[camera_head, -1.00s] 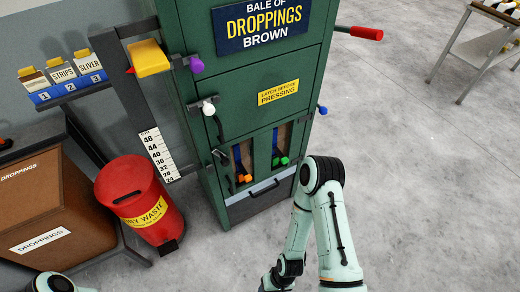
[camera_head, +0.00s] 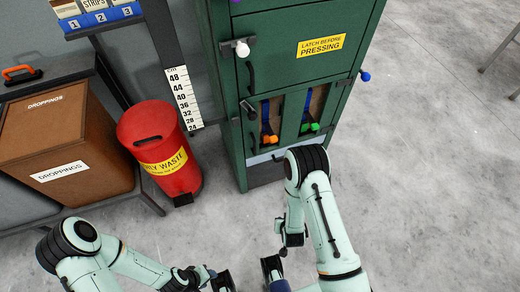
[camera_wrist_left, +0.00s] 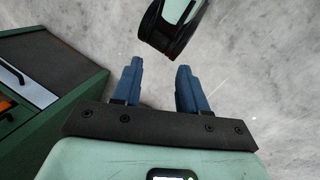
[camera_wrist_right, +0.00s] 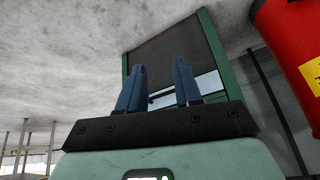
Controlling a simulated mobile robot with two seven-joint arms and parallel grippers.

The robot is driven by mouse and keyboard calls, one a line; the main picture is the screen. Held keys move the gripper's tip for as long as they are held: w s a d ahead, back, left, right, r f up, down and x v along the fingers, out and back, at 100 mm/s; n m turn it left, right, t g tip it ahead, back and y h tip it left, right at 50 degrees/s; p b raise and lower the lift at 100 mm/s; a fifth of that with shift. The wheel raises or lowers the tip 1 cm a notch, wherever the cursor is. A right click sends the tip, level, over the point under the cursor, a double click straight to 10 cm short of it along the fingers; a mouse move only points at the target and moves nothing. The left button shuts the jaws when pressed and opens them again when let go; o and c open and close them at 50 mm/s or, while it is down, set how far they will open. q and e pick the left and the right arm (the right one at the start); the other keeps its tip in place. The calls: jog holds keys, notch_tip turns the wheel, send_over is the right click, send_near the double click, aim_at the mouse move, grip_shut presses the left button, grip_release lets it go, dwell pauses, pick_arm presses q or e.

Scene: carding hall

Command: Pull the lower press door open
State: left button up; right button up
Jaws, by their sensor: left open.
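The green press (camera_head: 225,110) stands at top centre in the head view. Its lower door (camera_head: 291,118) has two tall slots with an orange and a green tab, and looks shut. A dark latch (camera_head: 249,111) sits at its left edge. My left gripper (camera_wrist_left: 158,88) is open and empty over the floor, with the press to its left. My right gripper (camera_wrist_right: 160,88) is open and empty. It points at the press's foot, where a bar handle on a pale strip (camera_wrist_right: 208,84) shows beyond its fingers. In the head view the hands are partly cut off at the bottom edge, apart from the press.
A red waste bin (camera_head: 150,125) stands left of the press, beside a height scale (camera_head: 184,98). A brown droppings box (camera_head: 65,130) is further left. The upper door carries a yellow sign (camera_head: 321,45) and a white knob (camera_head: 242,48).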

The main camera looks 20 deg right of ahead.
jog(key=w+n+t+h+b, duration=0.15)
jog(key=w+t+b, duration=0.4)
jog(key=w, duration=0.65)
jog(key=n+t+b, duration=0.1)
jog(key=t+b, duration=0.2)
jog(key=t, duration=0.4)
send_near(255, 148)
jog(key=w, duration=0.2)
jog(key=w+b, duration=0.1)
jog(key=w, duration=0.1)
jog(key=w+d+b, duration=0.1)
jog(key=w, duration=0.1)
jog(key=shift+f, duration=0.1)
jog(key=w, duration=0.3)
jog(key=shift+w+d+b, duration=0.3)
jog(key=shift+w+b, duration=0.05)
jog(key=shift+b, duration=0.05)
jog(key=shift+w+d, duration=0.1)
jog(key=shift+w, duration=0.35)
pick_arm(q)
jog(key=w+a+f+t, duration=0.1)
jog(key=w+a+f, duration=0.1)
jog(key=f, duration=0.5)
jog(key=w+a+f+t+y, duration=0.1)
jog(key=w+a+f, duration=0.1)
jog(key=w+f, duration=0.2)
notch_tip(255, 148, down, 4)
jog(key=shift+w+a+r+n, duration=0.15)
jog(key=shift+w+n, duration=0.15)
jog(key=shift+n, duration=0.1)
